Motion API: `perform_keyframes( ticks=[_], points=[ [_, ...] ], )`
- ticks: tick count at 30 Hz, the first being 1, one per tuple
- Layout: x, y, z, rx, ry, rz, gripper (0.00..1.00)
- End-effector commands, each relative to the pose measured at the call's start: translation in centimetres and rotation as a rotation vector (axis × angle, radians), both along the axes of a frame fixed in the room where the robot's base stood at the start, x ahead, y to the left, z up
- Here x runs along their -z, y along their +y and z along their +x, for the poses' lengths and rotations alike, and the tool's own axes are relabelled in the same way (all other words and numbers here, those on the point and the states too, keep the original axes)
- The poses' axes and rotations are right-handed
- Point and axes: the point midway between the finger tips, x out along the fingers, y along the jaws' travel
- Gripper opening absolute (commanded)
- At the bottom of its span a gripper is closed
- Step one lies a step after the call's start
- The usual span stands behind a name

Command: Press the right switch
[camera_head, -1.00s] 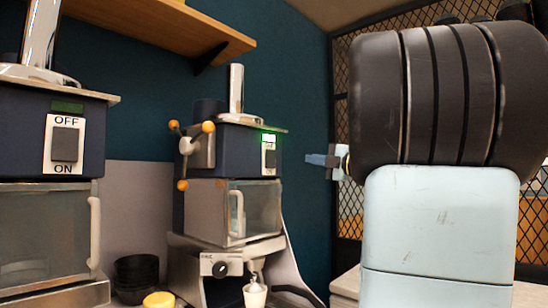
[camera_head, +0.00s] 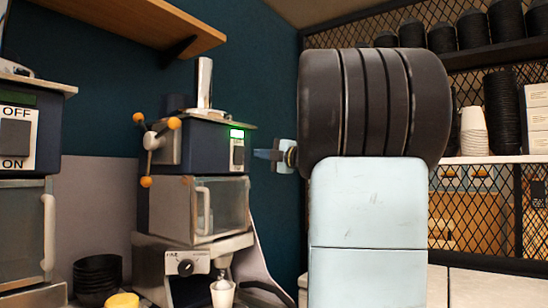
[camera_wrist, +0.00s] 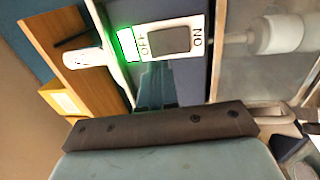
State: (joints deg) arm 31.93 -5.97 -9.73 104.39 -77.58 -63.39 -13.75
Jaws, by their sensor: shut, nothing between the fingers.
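The right switch (camera_head: 238,154) is a dark rocker on a white OFF/ON plate, on the front of the right machine (camera_head: 207,146). A lit green display (camera_head: 236,134) sits above it. In the wrist view the switch (camera_wrist: 168,39) appears sideways, with the green display (camera_wrist: 127,45) beside its OFF end. My gripper (camera_head: 258,154) is shut and empty, just right of the switch at about its height. In the wrist view my blue fingers (camera_wrist: 157,78) point toward the panel, with their tips just below the switch plate. I cannot tell whether they touch it.
The left machine has its own OFF/ON switch (camera_head: 15,138). The right machine has an orange-knobbed handle (camera_head: 154,142), a glass-fronted compartment (camera_head: 220,207) and a cup (camera_head: 222,293) below. Black bowls (camera_head: 97,276) stand between the machines. A wooden shelf (camera_head: 145,20) hangs above.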

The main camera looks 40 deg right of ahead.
Motion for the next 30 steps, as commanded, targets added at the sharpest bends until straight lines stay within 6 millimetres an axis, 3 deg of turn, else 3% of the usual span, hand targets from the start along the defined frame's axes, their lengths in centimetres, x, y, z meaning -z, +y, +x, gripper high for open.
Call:
perform_keyframes(
  ticks=[6, 12, 30],
  points=[
    [-0.4, 1.2, 3.5, -0.001, 0.0, 0.001, 0.0],
    [-0.8, 1.9, 5.4, -0.001, 0.0, 0.0, 0.0],
    [-1.0, 2.8, 6.3, -0.01, 0.01, -0.004, 0.0]
  ],
)
